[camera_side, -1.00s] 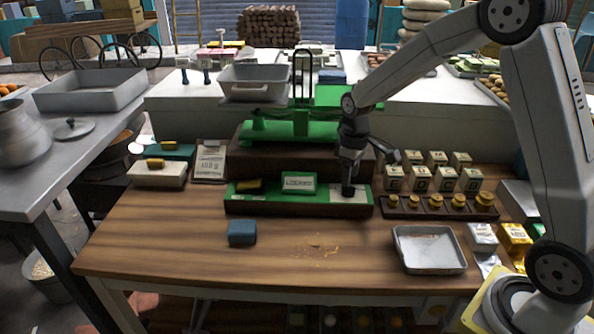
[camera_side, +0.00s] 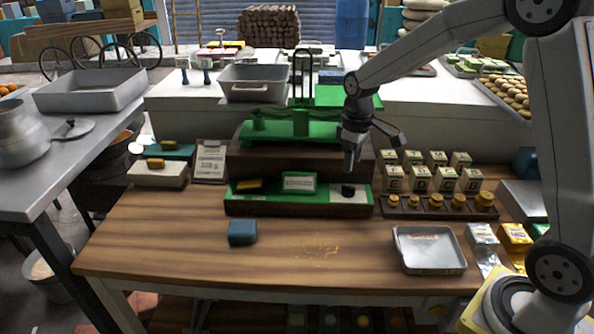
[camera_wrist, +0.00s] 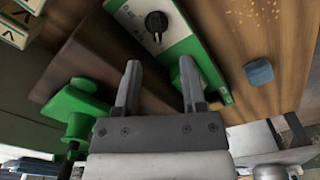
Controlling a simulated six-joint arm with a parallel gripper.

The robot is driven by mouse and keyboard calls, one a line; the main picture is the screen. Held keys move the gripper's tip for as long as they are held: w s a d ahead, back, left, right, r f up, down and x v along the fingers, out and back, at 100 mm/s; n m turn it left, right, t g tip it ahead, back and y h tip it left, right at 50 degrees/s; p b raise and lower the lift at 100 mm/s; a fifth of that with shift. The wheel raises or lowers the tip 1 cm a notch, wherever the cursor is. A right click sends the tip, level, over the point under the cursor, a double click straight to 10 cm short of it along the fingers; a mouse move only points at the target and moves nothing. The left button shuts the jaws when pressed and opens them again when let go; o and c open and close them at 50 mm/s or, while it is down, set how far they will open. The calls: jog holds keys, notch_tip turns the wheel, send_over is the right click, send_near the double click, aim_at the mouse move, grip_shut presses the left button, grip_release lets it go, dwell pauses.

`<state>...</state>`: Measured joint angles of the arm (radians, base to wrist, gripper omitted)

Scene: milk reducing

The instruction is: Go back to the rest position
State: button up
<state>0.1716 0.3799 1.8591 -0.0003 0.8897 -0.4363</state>
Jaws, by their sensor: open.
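My gripper (camera_side: 351,160) is open and empty. It hangs above the right end of the green panel box (camera_side: 225,203), apart from the black knob (camera_side: 348,190) on that box's white plate. In the wrist view both fingers of my gripper (camera_wrist: 160,85) are spread with nothing between them. The black knob (camera_wrist: 156,22) shows beyond the fingertips on the green and white panel (camera_wrist: 183,45).
A green balance scale (camera_side: 290,130) stands behind the box. A blue block (camera_side: 242,233) and a metal tray (camera_side: 428,270) rest on the wooden table (camera_side: 180,235). Brass weights (camera_side: 435,201) and lettered blocks (camera_side: 440,160) stand at right. The table's front middle holds only crumbs.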

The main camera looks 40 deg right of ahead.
jog(key=s+a+f+m+t, duration=0.1)
jog(key=s+a+f, duration=0.1)
jog(key=s, duration=0.5)
jog(key=s+a+f+m+t, duration=0.1)
jog(key=s+a+f+m, duration=0.1)
jog(key=s+a, duration=0.3)
jog(key=s, duration=0.2)
jog(key=shift+s+a+f, duration=0.15)
jog(key=shift+s+a, duration=0.05)
jog(key=shift+s, duration=0.1)
